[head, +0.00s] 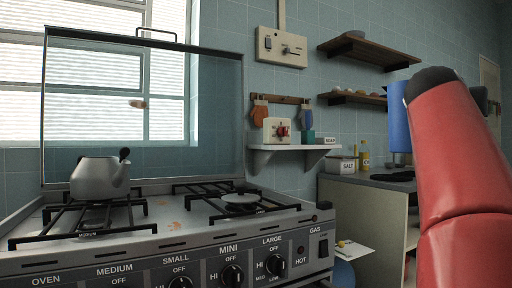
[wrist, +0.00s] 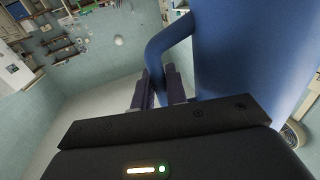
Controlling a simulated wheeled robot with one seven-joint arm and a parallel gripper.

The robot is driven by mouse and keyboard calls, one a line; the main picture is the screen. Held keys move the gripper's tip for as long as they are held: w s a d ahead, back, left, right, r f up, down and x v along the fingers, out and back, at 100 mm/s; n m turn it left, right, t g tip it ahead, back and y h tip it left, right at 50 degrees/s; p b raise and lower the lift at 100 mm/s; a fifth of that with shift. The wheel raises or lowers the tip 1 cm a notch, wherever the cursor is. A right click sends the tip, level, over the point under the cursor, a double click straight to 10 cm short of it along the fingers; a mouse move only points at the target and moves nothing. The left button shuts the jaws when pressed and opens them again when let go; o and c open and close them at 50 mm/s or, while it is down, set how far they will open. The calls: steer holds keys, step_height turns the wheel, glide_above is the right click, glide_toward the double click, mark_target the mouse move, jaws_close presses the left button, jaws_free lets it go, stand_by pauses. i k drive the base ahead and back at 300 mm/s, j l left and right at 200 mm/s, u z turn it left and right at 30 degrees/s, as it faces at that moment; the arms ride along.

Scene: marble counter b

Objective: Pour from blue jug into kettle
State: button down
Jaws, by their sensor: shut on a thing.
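The blue jug (head: 398,122) is up in the air at the right of the head view, partly behind my red arm. In the wrist view, the jug (wrist: 250,60) fills the upper right, with its curved handle at the left. My gripper (wrist: 158,88) is shut on the handle. In the head view, my arm hides most of the gripper. The jug looks roughly upright; its contents cannot be seen. The grey kettle (head: 98,179) with a dark handle stands on the left burner of the stove, well away from the jug.
The stove (head: 160,235) has a raised glass lid (head: 145,110) behind the burners. A small grey lid-like disc (head: 241,200) lies on the right burner. A low shelf (head: 290,148) and two wooden shelves are on the wall. A counter (head: 365,182) with bottles stands to the right.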

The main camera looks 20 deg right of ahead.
mark_target(102, 178)
steer(key=j, duration=0.5)
steer(key=k+j+z, duration=0.1)
steer(key=j, duration=0.4)
steer(key=k+j, duration=0.1)
steer(key=j, duration=0.4)
steer(key=i+j+z, duration=0.1)
steer(key=j, duration=0.45)
steer(key=i+j, duration=0.15)
steer(key=j, duration=0.4)
steer(key=i+j+z, duration=0.15)
steer(key=j, duration=0.4)
steer(key=i+j, duration=0.55)
steer(key=i+j+z, duration=0.1)
steer(key=i+j, duration=0.4)
steer(key=j, duration=0.25)
steer(key=k+l, duration=0.15)
